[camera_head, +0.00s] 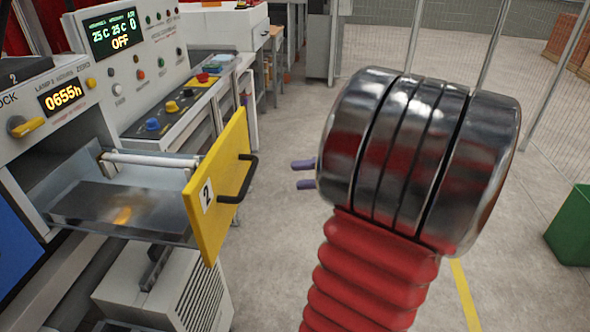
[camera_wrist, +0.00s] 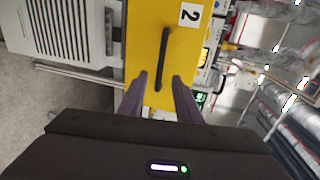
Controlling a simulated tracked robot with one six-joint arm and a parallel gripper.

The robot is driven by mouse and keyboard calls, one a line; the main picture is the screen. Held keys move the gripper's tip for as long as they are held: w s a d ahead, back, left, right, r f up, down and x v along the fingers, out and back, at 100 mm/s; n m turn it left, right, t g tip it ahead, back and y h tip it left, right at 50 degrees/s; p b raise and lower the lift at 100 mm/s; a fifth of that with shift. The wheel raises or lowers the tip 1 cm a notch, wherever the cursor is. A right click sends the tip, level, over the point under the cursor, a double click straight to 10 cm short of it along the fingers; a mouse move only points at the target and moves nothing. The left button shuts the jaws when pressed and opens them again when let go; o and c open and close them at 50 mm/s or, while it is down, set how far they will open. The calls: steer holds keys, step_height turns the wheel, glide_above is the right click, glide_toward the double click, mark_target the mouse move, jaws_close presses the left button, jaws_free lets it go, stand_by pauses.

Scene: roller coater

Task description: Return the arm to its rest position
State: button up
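In the wrist view the handle (camera_wrist: 164,50) lies ahead, in line with the space between the fingers. The rest of the gripper is hidden behind my arm.
The machine panel (camera_head: 120,65) with displays and knobs stands at the left. A pale vented box (camera_head: 165,290) sits below the drawer. A green bin (camera_head: 572,225) stands at the right. The floor (camera_head: 270,235) between drawer and arm is clear. A mesh fence runs behind.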

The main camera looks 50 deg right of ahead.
stand_by(0.3)
steer(key=w+a+r+n+g+h, duration=0.15)
steer(key=w+a+r+n, duration=0.35)
steer(key=w+a+r, duration=0.55)
steer(key=w+a+r+n+g+h, duration=0.1)
steer(key=w+a+r+n+g, duration=0.1)
steer(key=w+a+r+n, duration=0.8)
steer(key=s+a+f+m+g+h, duration=0.1)
steer(key=s+a+f+m+g, duration=0.2)
steer(key=a+f, duration=0.6)
steer(key=s+f+h, duration=0.2)
steer(key=s+f, duration=0.4)
steer(key=f, duration=0.2)
steer(key=s+a+f+g+h, duration=0.1)
steer(key=s+f+h, duration=0.1)
steer(key=s+f, duration=0.5)
step_height(320, 180, down, 3)
steer(key=shift+a+r, duration=0.2)
steer(key=shift+a, duration=0.1)
